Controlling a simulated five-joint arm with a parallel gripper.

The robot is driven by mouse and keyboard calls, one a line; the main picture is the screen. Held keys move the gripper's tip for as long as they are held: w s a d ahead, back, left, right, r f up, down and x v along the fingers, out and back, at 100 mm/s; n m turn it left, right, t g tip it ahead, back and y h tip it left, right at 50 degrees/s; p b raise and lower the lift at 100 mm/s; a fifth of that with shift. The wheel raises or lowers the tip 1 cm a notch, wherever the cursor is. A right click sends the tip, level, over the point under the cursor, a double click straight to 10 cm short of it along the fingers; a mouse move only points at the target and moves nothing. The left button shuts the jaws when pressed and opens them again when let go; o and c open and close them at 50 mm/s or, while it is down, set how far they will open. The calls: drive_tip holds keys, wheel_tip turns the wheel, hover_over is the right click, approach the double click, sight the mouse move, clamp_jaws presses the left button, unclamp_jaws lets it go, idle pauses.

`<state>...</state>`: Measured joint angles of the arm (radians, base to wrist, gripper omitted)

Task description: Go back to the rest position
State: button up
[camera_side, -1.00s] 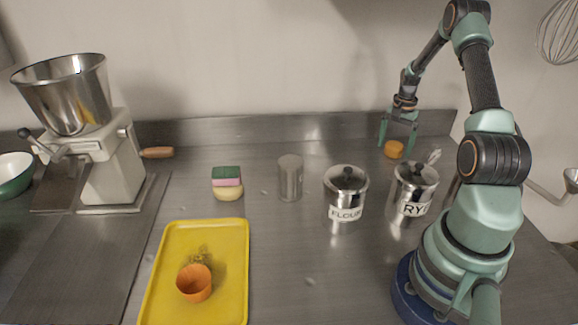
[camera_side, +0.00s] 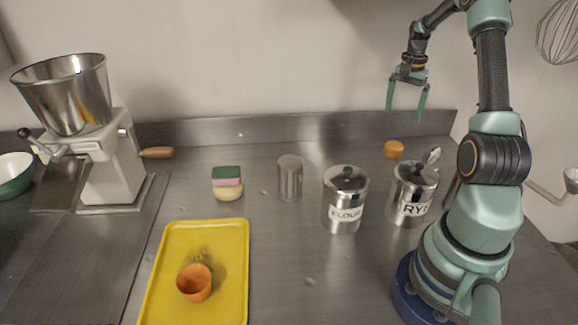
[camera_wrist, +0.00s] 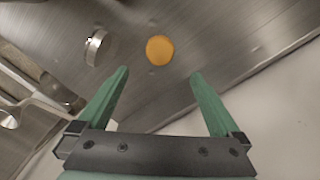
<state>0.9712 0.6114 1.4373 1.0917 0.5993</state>
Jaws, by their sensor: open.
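My gripper (camera_side: 406,102) is open and empty, with its green fingers pointing down, raised above the back right of the steel counter in the side view. It also shows in the wrist view (camera_wrist: 160,88), fingers spread wide. A small round orange-yellow thing (camera_side: 394,149) lies on the counter below the fingers, apart from them. In the wrist view this round thing (camera_wrist: 160,50) shows beyond and between the fingertips.
The rye canister (camera_side: 412,192), flour canister (camera_side: 345,200) and a plain metal cylinder (camera_side: 290,178) stand mid-counter. A sponge stack (camera_side: 227,183), a yellow tray (camera_side: 200,228) with an orange cup (camera_side: 194,283), and a mill (camera_side: 110,165) are to the left. A whisk (camera_side: 560,32) hangs upper right.

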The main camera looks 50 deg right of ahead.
drive_tip(key=shift+r, duration=0.15)
drive_tip(key=w+a+n+t, duration=0.1)
drive_tip(key=w+a+n, duration=0.6)
drive_tip(key=a, duration=0.5)
drive_tip(key=a+r+n+t+h, duration=0.1)
drive_tip(key=a+r+n, duration=0.2)
drive_tip(key=a+r, duration=0.35)
drive_tip(key=a+r+n+t, duration=0.1)
drive_tip(key=a+r+n, duration=0.15)
drive_tip(key=a, duration=0.75)
drive_tip(key=s+a+r+n+t, duration=0.1)
drive_tip(key=s+a+n, duration=0.1)
drive_tip(key=a, duration=0.4)
drive_tip(key=s+a+r+n+t+y, duration=0.1)
drive_tip(key=s+a+n, duration=0.2)
drive_tip(key=s+a, duration=0.1)
drive_tip(key=shift+a+r+t, duration=0.3)
drive_tip(key=shift+a+r, duration=0.1)
drive_tip(key=shift+a, duration=0.45)
drive_tip(key=shift+n, duration=0.25)
